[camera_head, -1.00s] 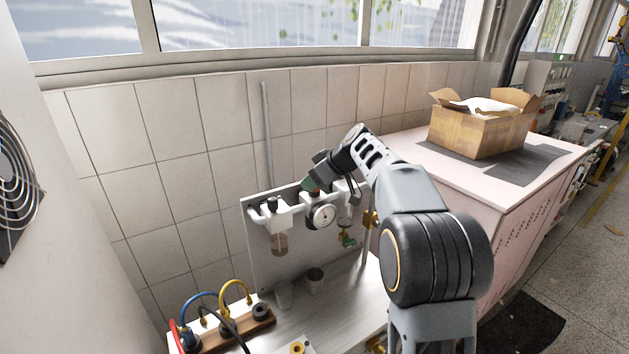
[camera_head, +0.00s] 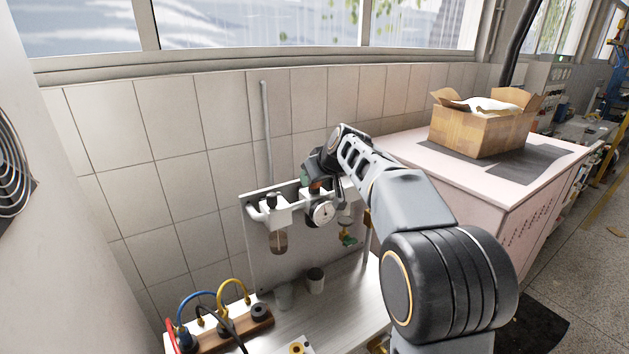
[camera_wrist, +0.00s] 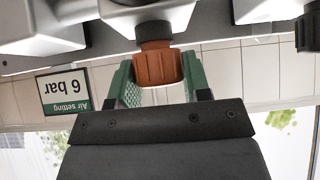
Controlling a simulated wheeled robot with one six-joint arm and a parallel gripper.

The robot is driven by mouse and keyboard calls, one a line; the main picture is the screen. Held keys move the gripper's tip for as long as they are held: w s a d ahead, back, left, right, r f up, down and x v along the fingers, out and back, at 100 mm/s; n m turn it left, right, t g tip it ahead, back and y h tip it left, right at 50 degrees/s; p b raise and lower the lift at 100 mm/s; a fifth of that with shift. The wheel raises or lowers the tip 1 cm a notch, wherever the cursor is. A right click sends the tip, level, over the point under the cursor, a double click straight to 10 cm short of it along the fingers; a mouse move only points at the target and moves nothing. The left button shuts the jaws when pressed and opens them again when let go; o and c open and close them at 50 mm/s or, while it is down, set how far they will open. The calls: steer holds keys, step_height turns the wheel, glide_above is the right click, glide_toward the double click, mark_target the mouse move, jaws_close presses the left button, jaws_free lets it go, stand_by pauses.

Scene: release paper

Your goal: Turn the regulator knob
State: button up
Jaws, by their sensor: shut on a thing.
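The regulator knob is orange and ribbed, on a dark neck under a white body in the wrist view (camera_wrist: 158,67). My gripper (camera_wrist: 160,76) is shut on the knob, one green finger on each side. In the head view my gripper (camera_head: 308,177) is at the top of the regulator, from above, and hides most of the knob. The round white pressure gauge (camera_head: 322,212) faces out just below; its needle is too small to read.
A filter bowl (camera_head: 277,241) hangs to the left. A hose rack (camera_head: 245,322) stands at lower left. A cardboard box (camera_head: 478,130) sits on the pink-topped bench.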

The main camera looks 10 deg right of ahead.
steer(key=m+h, duration=0.3)
steer(key=m, duration=0.1)
steer(key=shift+a+t+h+p, duration=0.1)
steer(key=shift+t+h+p, duration=0.2)
steer(key=shift+p, duration=0.1)
steer(key=shift+m+h+b, duration=0.8)
steer(key=shift+m+h, duration=0.5)
steer(key=shift+m, duration=0.8)
steer(key=o, duration=0.9)
steer(key=shift+r, duration=0.1)
steer(key=b+v, duration=0.1)
steer(key=v, duration=1.2)
steer(key=shift+a+r, duration=0.25)
steer(key=shift+r, duration=0.15)
